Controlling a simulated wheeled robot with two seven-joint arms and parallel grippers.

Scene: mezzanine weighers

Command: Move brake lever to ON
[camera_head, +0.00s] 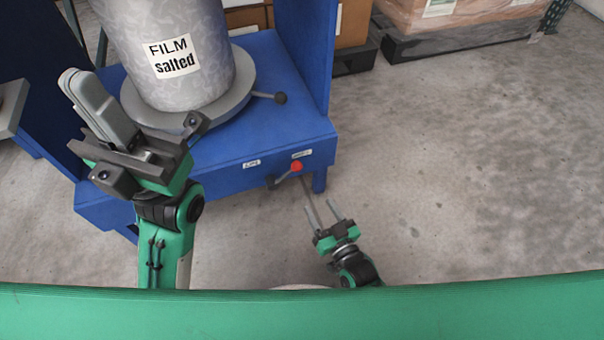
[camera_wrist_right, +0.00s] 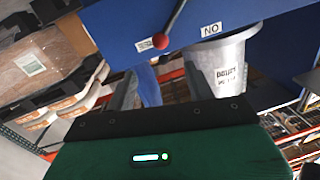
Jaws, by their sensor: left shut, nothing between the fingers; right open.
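The brake lever (camera_head: 284,175) is on the front face of the blue frame and ends in a red ball knob (camera_head: 296,166). It points up and right, its knob just below the right-hand label (camera_head: 301,153). A second label (camera_head: 252,163) is further left. In the right wrist view the knob (camera_wrist_right: 160,41) hangs near the small-print label (camera_wrist_right: 143,45), with an upside-down ON label (camera_wrist_right: 210,30) to the right. My right gripper (camera_head: 320,204) is open and empty, below and right of the knob, not touching it. My left gripper (camera_head: 75,82) is shut and empty, left of the drum.
A grey drum (camera_head: 195,83) marked "FILM salted" stands on a round grey plate (camera_head: 245,82) on the blue frame. A black-knobbed handle (camera_head: 280,97) juts right from the plate. Wrapped boxes on a black pallet (camera_head: 420,42) stand behind. The floor (camera_head: 460,170) at right is clear.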

